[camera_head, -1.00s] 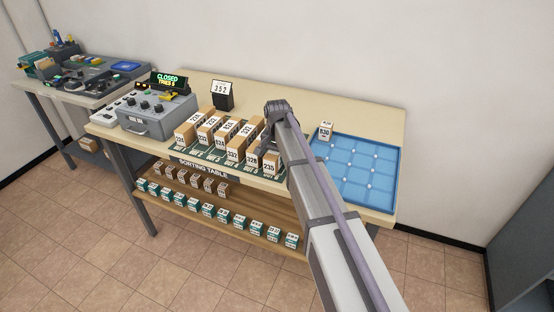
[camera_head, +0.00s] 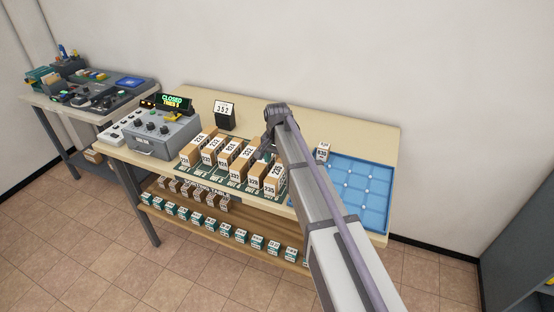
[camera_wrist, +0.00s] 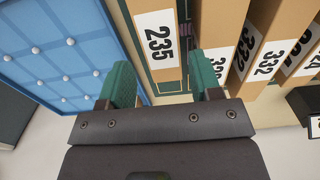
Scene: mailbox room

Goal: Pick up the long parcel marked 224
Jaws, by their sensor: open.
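A row of long brown parcels with white number labels lies on the sorting table (camera_head: 330,132). In the wrist view, a label reading 224 shows on a parcel (camera_wrist: 300,52) near the right edge, partly cut off. Head-view labels are too small to single it out surely. My gripper (camera_wrist: 163,74) is open and empty, with green fingers apart. It hangs over the right end of the row, near the parcel marked 235 (camera_wrist: 157,38); parcels marked 328 (camera_wrist: 220,58) and 332 (camera_wrist: 268,58) lie between it and 224. My arm hides part of the table.
A blue gridded tray (camera_head: 362,190) lies right of the row, with a small box (camera_head: 322,151) at its corner. A grey console (camera_head: 163,137) stands left of the row. Small boxes fill the lower shelf. Parcels sit close together.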

